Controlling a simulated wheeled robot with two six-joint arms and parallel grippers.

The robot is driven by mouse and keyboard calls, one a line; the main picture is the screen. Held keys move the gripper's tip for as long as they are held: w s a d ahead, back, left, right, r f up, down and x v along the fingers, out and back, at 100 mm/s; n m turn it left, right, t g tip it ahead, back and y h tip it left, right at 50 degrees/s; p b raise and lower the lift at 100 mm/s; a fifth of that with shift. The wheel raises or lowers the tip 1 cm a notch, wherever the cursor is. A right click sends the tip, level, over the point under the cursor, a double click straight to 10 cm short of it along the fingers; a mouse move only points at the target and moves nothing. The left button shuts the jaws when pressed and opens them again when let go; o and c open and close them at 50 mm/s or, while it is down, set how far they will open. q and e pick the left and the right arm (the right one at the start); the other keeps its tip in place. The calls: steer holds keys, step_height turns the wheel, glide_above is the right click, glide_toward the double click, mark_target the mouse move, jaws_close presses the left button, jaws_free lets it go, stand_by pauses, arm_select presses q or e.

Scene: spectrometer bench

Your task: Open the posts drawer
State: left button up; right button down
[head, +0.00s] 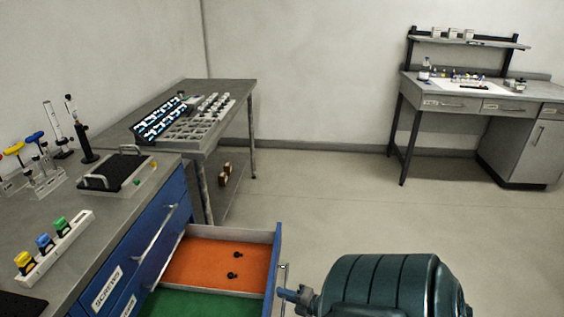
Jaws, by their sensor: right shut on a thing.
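A drawer (226,233) stands pulled out of the blue cabinet (171,200). Its floor is orange at the far part and green at the near part, and two small black pieces lie on the orange. The drawer's front faces right, so any label on it is hidden; I cannot read whether it is the posts drawer. Its metal handle (284,275) sticks out to the right. My right gripper (286,295) is shut on that handle, with my arm coming in from the lower right. My left gripper is not in view.
A closed drawer labelled SCREW (107,289) has a long bar handle (160,243). The bench top above holds a black-topped tray (118,168) and a white rack (55,245). The floor (345,200) right of the drawer is clear. A desk (470,100) stands far right.

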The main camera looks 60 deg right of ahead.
steer(key=c, duration=1.5)
jaws_free()
steer(key=s+r, duration=0.2)
steer(key=s, duration=0.8)
steer(key=shift+s+p, duration=0.3)
steer(key=shift+f, duration=0.1)
steer(key=s+a+f+m+g+h, duration=0.1)
steer(key=s+a+f+m+g, duration=0.15)
steer(key=f, duration=0.45)
steer(key=s+a+f+m+g, duration=0.2)
steer(key=f+m, duration=0.2)
steer(key=f, duration=0.2)
steer(key=s+a+f+m+g+h, duration=0.1)
steer(key=s+a+f+m+g, duration=0.15)
steer(key=f, duration=0.45)
steer(key=s+a+f+m+g, duration=0.3)
steer(key=a+f, duration=0.3)
steer(key=a, duration=0.3)
steer(key=s+a+f+m+g+y, duration=0.1)
steer(key=s+a+f+m+g, duration=0.3)
steer(key=a, duration=0.6)
step_height(320, 180, down, 3)
steer(key=shift+s+f+m+g, duration=0.1)
steer(key=shift+s+m+g, duration=0.25)
steer(key=shift+m, duration=0.85)
